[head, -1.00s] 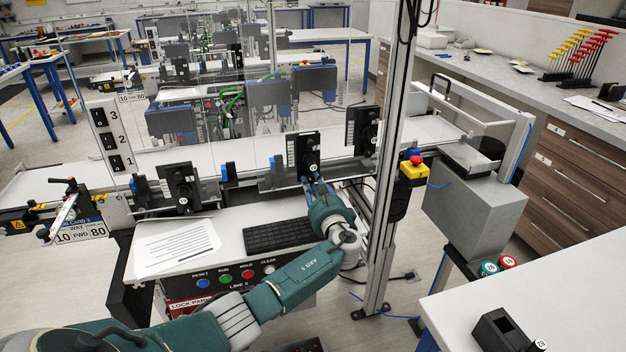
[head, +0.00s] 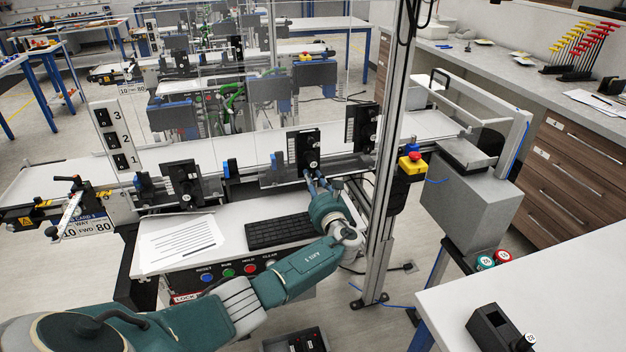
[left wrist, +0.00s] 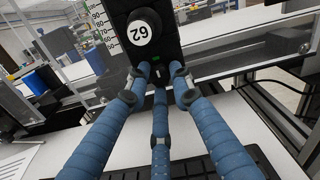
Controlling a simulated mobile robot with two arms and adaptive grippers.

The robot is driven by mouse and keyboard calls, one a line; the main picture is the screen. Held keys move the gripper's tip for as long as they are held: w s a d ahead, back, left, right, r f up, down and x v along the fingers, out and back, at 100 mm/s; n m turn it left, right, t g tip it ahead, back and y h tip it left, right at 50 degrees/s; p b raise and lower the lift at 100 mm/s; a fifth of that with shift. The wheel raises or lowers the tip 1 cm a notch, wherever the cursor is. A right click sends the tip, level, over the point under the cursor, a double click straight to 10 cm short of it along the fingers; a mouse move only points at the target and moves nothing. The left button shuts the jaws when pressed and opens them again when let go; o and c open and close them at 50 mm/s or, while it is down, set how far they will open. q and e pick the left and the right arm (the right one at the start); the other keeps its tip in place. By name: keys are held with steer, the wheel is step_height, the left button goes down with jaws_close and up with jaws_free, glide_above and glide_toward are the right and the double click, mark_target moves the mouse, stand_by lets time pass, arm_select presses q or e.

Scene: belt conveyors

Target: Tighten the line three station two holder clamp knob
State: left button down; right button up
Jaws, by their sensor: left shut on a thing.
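A black holder plate (head: 303,147) with a round white-faced dial stands on the rail of the near conveyor. In the left wrist view the holder (left wrist: 165,45) fills the top middle, and its dial (left wrist: 143,28) carries a number that looks like 62. My left gripper (head: 316,181) reaches up to the lower end of this holder. In the left wrist view its three blue fingers (left wrist: 159,76) close together around a small clamp knob just below the dial. The fingers hide most of the knob. My right gripper is not in view.
Similar black holders (head: 183,183) (head: 361,128) stand on both sides. A keyboard (head: 281,233) and a paper sheet (head: 181,242) lie below the rail. A metal post (head: 389,190) and a red-yellow stop button (head: 411,163) stand close to the right.

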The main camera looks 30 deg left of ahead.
arm_select(q)
steer(key=shift+a+r, duration=0.1)
steer(key=shift+r, duration=0.25)
steer(key=c, duration=1.5)
jaws_free()
steer(key=shift+f, duration=0.1)
steer(key=shift+s+d+f, duration=0.15)
steer(key=shift+s+d, duration=0.15)
steer(key=shift+d, duration=0.15)
steer(key=v, duration=1.1)
steer(key=shift+s, duration=0.1)
